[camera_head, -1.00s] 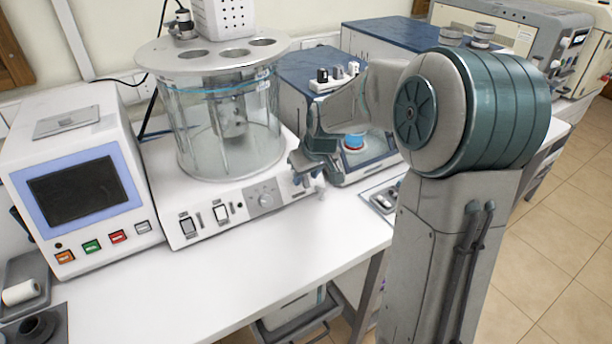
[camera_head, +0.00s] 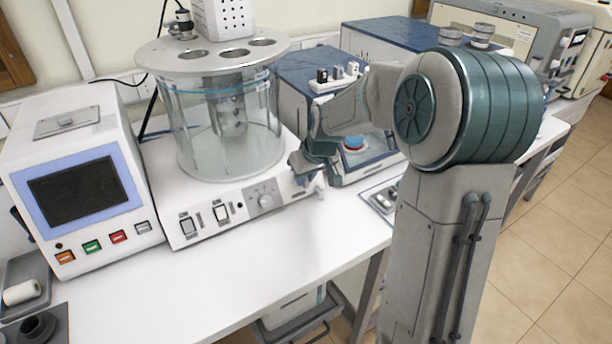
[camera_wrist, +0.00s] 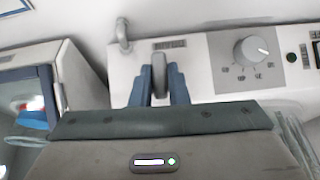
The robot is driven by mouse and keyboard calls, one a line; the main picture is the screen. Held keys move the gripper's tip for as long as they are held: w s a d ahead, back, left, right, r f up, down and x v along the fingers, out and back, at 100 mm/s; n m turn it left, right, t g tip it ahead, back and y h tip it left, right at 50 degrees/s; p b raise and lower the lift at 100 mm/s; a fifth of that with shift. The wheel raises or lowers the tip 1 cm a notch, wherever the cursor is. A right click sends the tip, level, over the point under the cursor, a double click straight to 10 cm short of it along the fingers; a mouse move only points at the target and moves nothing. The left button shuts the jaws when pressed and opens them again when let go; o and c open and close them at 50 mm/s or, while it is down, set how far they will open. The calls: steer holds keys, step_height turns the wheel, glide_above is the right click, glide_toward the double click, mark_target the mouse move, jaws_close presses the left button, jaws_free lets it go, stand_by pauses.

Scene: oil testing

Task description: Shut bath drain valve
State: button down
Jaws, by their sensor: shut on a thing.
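The bath is a clear glass vessel (camera_head: 225,135) with a round metal lid, on a white base (camera_head: 255,212) with switches and a knob. The drain valve's grey lever (camera_wrist: 159,75) stands on the base's front panel in the wrist view, beside a small bent spout (camera_wrist: 122,35). My gripper (camera_wrist: 161,84) has its two blue fingers on either side of the lever and is shut on it. In the head view my gripper (camera_head: 301,167) is at the right end of the base's front and hides the lever.
A control box with a screen (camera_head: 75,185) stands left of the bath. A blue-topped device (camera_head: 365,158) stands close on the right, behind my wrist. The white bench top (camera_head: 270,265) in front is mostly clear.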

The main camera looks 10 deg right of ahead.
steer(key=shift+d+m+g+y, duration=0.25)
steer(key=shift+m+g+y, duration=0.05)
steer(key=shift+m+y, duration=0.8)
steer(key=m+y+b, duration=0.2)
steer(key=m+y, duration=0.1)
steer(key=shift+w+d+f, duration=0.1)
steer(key=shift+d+f, duration=0.05)
steer(key=shift+f, duration=0.15)
steer(key=m+t+y+b, duration=0.1)
steer(key=m+y+b, duration=0.2)
steer(key=m+b, duration=0.1)
steer(key=shift+d+f, duration=0.1)
steer(key=shift+f, duration=0.05)
steer(key=shift+m+t+y+b, duration=1)
steer(key=shift+m+b, duration=0.4)
steer(key=shift+m, duration=0.3)
steer(key=c, duration=1.4)
jaws_free()
steer(key=shift+s, duration=0.2)
steer(key=shift+d, duration=0.1)
